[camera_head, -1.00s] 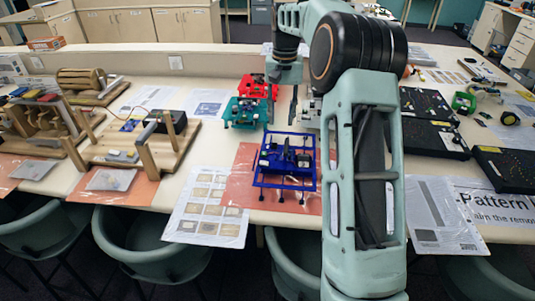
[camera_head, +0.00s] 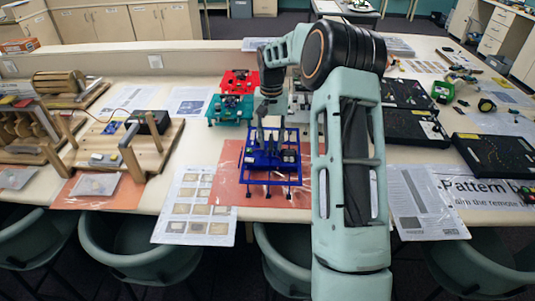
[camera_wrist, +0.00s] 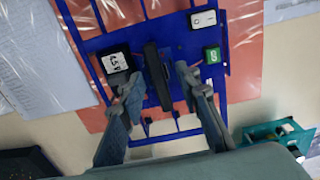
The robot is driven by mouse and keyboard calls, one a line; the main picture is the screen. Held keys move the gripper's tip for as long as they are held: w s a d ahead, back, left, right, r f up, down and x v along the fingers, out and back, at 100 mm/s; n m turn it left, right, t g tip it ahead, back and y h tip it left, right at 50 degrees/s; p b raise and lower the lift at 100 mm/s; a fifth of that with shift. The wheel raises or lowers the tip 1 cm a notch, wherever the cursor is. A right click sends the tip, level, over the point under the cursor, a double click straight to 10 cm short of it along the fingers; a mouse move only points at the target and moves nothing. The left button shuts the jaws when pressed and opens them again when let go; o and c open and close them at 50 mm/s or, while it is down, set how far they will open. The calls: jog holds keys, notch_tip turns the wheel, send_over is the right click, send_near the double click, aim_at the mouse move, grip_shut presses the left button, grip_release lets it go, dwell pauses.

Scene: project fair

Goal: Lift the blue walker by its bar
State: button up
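The blue walker (camera_head: 270,184) stands upright on an orange mat (camera_head: 226,180) near the table's front edge. In the wrist view its blue frame (camera_wrist: 184,32) carries a dark upright bar (camera_wrist: 155,78), with a small box on either side. My gripper (camera_head: 270,138) points down over the walker. In the wrist view my gripper (camera_wrist: 159,82) is open, with one finger on each side of the bar and gaps showing between. The head view does not show clearly how deep the fingertips reach.
A teal walker (camera_head: 229,109) and a red walker (camera_head: 240,81) stand behind. Wooden devices (camera_head: 140,150) fill the left, black boards (camera_head: 415,127) the right. Paper sheets (camera_head: 198,210) lie beside the mat. Chairs (camera_head: 135,250) line the table's front.

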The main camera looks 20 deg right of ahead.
jog(key=shift+f, duration=0.1)
jog(key=shift+c, duration=0.2)
grip_shut()
